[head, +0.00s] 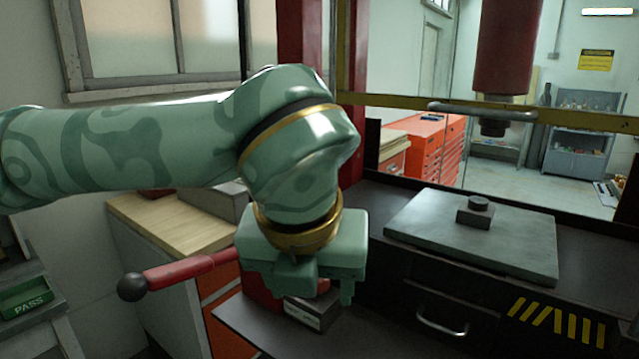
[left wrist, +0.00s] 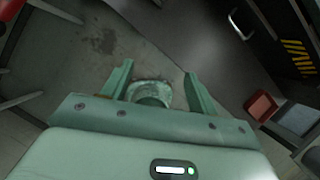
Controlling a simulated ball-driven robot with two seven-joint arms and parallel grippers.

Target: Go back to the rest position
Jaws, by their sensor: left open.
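My left gripper (head: 312,290) is at the end of the green arm that comes in from the left. It points down near the front of the dark bench. In the left wrist view its two fingers (left wrist: 158,70) stand apart, with nothing visibly held and the grey floor beyond. A rounded green shape shows between them; I cannot tell for sure what it is. A red lever with a black ball knob (head: 132,287) is left of the gripper. A small grey block with a pale label (head: 306,313) is just below the fingers in the picture. My right gripper is not in view.
The dark bench carries a grey plate (head: 430,235) with a small block (head: 475,212) on it. A red press cylinder (head: 505,45) hangs above. A wooden-topped cabinet (head: 165,228) is behind my arm. A drawer handle (head: 442,323) sticks out in front.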

